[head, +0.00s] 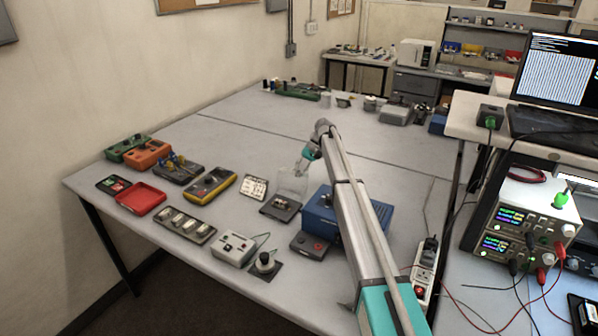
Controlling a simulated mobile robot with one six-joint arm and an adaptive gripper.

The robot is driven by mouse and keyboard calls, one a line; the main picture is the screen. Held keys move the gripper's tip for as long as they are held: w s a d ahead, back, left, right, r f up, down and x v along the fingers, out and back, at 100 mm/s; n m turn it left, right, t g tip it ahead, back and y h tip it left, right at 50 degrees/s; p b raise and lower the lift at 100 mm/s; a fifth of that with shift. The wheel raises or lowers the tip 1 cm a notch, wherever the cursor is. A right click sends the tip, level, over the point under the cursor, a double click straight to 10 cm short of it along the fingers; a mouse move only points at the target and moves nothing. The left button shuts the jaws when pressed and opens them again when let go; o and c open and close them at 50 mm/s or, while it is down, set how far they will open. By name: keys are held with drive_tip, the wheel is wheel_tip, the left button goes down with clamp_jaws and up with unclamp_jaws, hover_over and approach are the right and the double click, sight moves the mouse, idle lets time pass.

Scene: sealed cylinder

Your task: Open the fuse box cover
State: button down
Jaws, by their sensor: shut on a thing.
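The fuse box (281,208) is a small dark base on the table, left of a blue box. Its clear cover (292,183) stands raised at the back of the base, like a transparent upright panel. My gripper (301,168) reaches down from the right and is shut on the upper part of the cover. The fingertips are small here, and the exact grip point is hard to make out. Whether the cover still touches the base at its hinge side cannot be told.
The blue box (335,213) stands close on the right, under my arm. A white card (254,187) lies to the left, with a yellow meter (209,186) beyond it.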

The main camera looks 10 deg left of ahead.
drive_tip(key=shift+w+d, duration=0.1)
drive_tip(key=shift+c, duration=1.9)
unclamp_jaws()
drive_tip(key=shift+w+f, duration=0.1)
drive_tip(key=shift+f, duration=0.1)
drive_tip(key=shift+d, duration=0.1)
